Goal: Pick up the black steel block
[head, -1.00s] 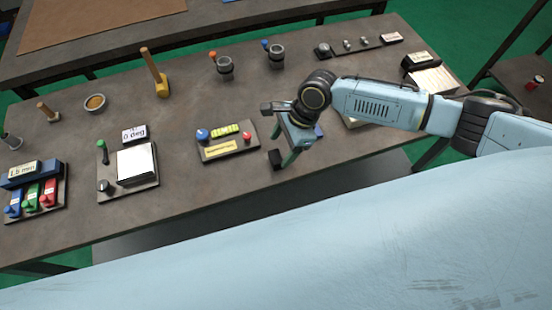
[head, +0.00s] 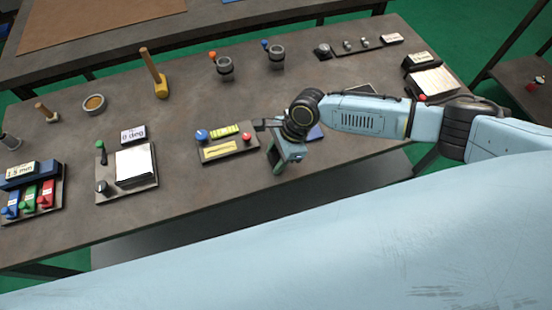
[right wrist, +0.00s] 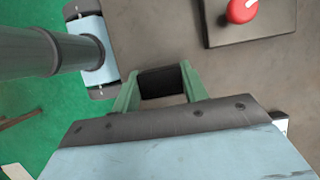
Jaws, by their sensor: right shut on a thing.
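The black steel block (right wrist: 162,83) is a small dark piece near the table's front edge. In the right wrist view it sits between the two green fingers of my right gripper (right wrist: 158,88), with a finger against each side. In the head view my right gripper (head: 276,162) points down at the table's front edge, and its fingers and wrist hide the block. I cannot tell whether the block still touches the table. My left gripper is not in view.
A control panel (head: 208,153) with a blue knob, a yellow label and a red knob (right wrist: 241,10) lies just left of the gripper. A plate with a white pad (head: 136,165) is farther left.

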